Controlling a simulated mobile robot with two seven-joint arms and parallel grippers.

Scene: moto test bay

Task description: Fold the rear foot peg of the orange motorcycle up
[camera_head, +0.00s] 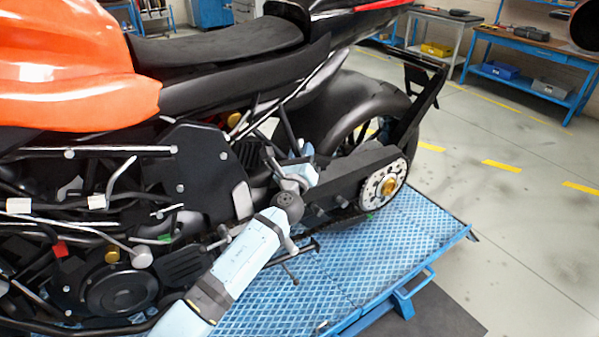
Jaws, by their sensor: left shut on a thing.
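The orange motorcycle (75,65) stands side-on on a blue ramp stand, its rear wheel to the right. My left arm reaches up from the bottom middle, and its gripper (273,158) is at the bike's side below the seat. The rear foot peg (248,153), black and ridged, shows just left of the fingers. It appears upright against the bike's side. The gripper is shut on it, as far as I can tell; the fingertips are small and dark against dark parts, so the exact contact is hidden. My right gripper is out of view.
The brake disc (385,187) and swingarm are right of my gripper. The blue stand (385,245) has a raised edge. Blue workbenches (525,45) stand at the back; the grey floor at right is clear.

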